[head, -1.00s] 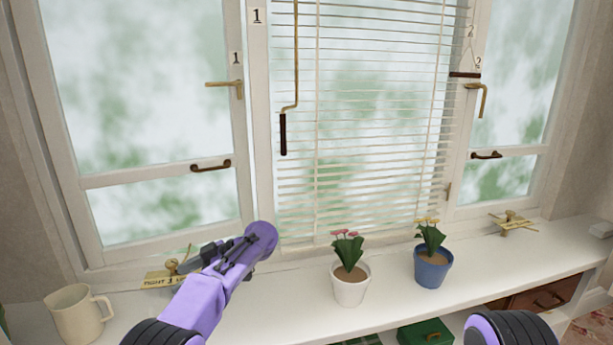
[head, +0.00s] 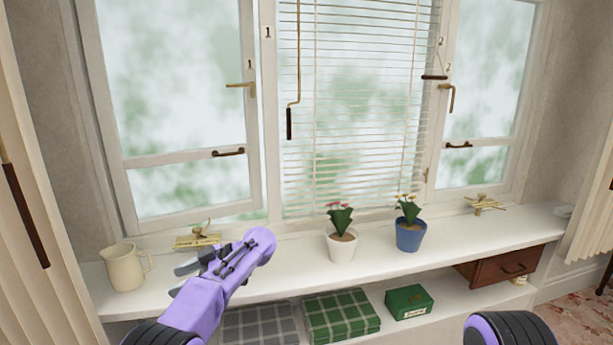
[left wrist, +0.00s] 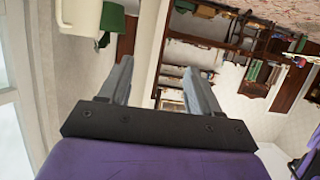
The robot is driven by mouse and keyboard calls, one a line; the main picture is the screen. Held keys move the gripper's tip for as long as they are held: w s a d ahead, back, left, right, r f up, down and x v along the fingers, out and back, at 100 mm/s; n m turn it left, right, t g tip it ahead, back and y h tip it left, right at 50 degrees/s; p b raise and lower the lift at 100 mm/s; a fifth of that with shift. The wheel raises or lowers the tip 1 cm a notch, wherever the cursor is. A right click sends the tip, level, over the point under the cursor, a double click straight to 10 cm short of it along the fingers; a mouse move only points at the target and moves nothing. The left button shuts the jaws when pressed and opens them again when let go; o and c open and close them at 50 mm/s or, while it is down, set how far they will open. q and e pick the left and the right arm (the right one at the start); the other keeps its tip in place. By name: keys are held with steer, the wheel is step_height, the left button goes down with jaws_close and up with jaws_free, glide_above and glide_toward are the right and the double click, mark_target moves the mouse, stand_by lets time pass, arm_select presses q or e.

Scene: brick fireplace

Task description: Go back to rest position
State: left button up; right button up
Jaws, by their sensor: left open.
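My left gripper (head: 182,278) is in the lower left of the head view, in front of the window sill. Its purple wrist hides part of the sill's front edge. In the left wrist view its two grey fingers (left wrist: 158,85) stand apart with nothing between them. A purple part of my right arm (head: 510,330) shows at the bottom right of the head view, but its gripper is out of the picture.
The white sill (head: 290,285) carries a cream jug (head: 124,268), a white flowerpot (head: 341,247) and a blue flowerpot (head: 410,236). Below are folded plaid blankets (head: 340,314), a green box (head: 409,301) and a wooden drawer (head: 500,268). Curtains hang at both sides.

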arm_select(q)
steer(key=a+f+m+t+y, duration=0.6)
steer(key=a+f+t, duration=0.15)
steer(key=f, duration=0.25)
steer(key=s+a+f+m+t+h, duration=0.1)
steer(key=s+f+m+t+h, duration=0.3)
steer(key=f, duration=0.4)
steer(key=s+f+m+t+h, duration=0.2)
steer(key=s+f+m+h, duration=0.2)
steer(key=s+f, duration=0.3)
steer(key=s+d+f+g+h, duration=0.2)
steer(key=s, duration=0.8)
steer(key=s+d+f+g+h, duration=0.2)
steer(key=s+d+f+h, duration=0.1)
steer(key=s, duration=0.7)
steer(key=s+d+f+g+h, duration=0.2)
steer(key=s+f+g+h, duration=0.1)
steer(key=s, duration=0.7)
steer(key=shift+d, duration=0.15)
steer(key=shift+w, duration=0.1)
